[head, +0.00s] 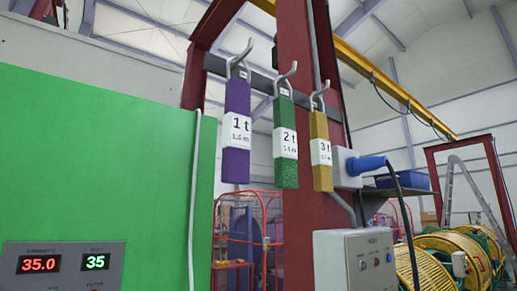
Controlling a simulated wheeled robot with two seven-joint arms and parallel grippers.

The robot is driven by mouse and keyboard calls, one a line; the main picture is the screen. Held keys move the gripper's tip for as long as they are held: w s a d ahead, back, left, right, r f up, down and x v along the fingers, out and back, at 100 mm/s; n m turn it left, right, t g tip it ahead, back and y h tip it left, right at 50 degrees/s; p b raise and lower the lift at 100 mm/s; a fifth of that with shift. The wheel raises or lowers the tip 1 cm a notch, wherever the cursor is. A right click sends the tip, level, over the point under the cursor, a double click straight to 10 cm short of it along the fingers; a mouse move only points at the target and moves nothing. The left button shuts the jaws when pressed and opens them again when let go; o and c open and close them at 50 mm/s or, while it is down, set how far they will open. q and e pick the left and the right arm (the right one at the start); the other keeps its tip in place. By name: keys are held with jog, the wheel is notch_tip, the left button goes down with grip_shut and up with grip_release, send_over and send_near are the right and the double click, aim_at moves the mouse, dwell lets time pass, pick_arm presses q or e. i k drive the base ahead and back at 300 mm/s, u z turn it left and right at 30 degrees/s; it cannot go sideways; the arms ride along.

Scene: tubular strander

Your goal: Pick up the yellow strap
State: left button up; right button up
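The yellow strap (320,129) hangs from a metal hook on a grey rail, the rightmost of three straps. Its white label reads 3t, with smaller text below that is hard to read. The green strap (285,110), labelled 2t, hangs to its left. The purple strap (236,102), labelled 1t, hangs furthest left. All three hang straight down, apart from each other. Neither of my grippers shows in the head view.
A grey socket box with a blue plug (370,163) sits just right of the yellow strap's lower end. A control box (357,262) is below. A green panel (95,165) fills the left. Large yellow reels (455,255) stand at the lower right.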

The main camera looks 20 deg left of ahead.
aim_at(322, 163)
jog(key=z, duration=1.15)
jog(key=i, duration=3.25)
jog(key=u, duration=3.55)
jog(key=i, duration=0.45)
